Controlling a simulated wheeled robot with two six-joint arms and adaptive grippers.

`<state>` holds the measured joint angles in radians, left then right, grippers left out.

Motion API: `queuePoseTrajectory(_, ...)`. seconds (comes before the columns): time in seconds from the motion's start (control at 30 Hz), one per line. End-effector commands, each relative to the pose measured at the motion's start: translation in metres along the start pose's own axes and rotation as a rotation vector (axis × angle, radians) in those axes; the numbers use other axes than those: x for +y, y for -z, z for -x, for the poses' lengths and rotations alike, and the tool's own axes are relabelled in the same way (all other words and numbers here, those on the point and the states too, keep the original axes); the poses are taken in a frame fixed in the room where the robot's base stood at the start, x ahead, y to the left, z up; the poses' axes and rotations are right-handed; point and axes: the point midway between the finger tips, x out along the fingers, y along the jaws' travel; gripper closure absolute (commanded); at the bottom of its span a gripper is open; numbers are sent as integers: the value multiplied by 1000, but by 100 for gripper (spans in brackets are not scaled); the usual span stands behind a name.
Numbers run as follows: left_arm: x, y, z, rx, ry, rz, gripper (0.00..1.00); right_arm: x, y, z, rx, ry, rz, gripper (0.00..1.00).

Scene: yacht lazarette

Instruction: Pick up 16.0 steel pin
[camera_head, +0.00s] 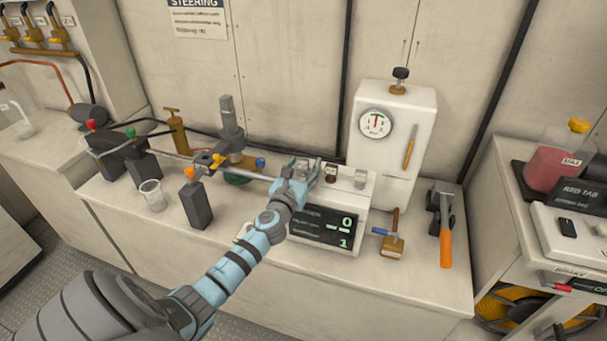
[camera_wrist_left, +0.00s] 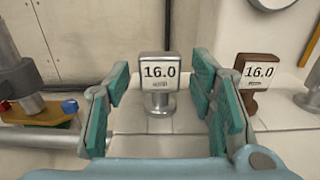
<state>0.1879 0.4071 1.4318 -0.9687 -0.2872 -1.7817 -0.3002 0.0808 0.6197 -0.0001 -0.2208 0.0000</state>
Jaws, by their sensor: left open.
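The steel pin (camera_wrist_left: 160,84), a grey metal piece with a square "16.0" label on a short round foot, stands upright in the left wrist view. My left gripper (camera_wrist_left: 160,108) is open, with one teal-padded finger on each side of the pin and gaps between. In the head view my left gripper (camera_head: 304,170) is over the back left of the white box with the display; the pin is too small there to make out clearly. A brown pin (camera_wrist_left: 257,74), also labelled "16.0", stands just right of the right finger. My right gripper is not in view.
The brown pin (camera_head: 331,174) and another small metal piece (camera_head: 360,178) stand right of the gripper on the display box (camera_head: 352,218). A white gauge cabinet (camera_head: 392,130) rises behind. A long metal bar (camera_head: 240,175) lies left. A hammer (camera_head: 445,225) is at right.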

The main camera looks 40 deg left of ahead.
Motion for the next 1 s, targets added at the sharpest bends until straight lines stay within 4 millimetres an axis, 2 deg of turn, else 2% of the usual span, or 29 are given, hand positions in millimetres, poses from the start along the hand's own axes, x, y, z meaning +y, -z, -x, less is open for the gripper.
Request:
queuePoseTrajectory(0.17, 0, -1, -1, 1, 0, 0, 50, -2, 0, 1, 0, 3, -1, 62)
queuePoseTrajectory(0.2, 0, -1, -1, 1, 0, 0, 53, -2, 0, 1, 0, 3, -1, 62)
queuePoseTrajectory(0.5, 0, -1, -1, 1, 0, 0, 100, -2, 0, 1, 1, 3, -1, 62)
queuePoseTrajectory(0.83, 0, -5, -1, 1, 0, 1, 100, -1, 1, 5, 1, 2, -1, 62)
queuePoseTrajectory(1.0, 0, -31, -1, -1, 1, 1, 100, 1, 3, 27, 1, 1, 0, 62)
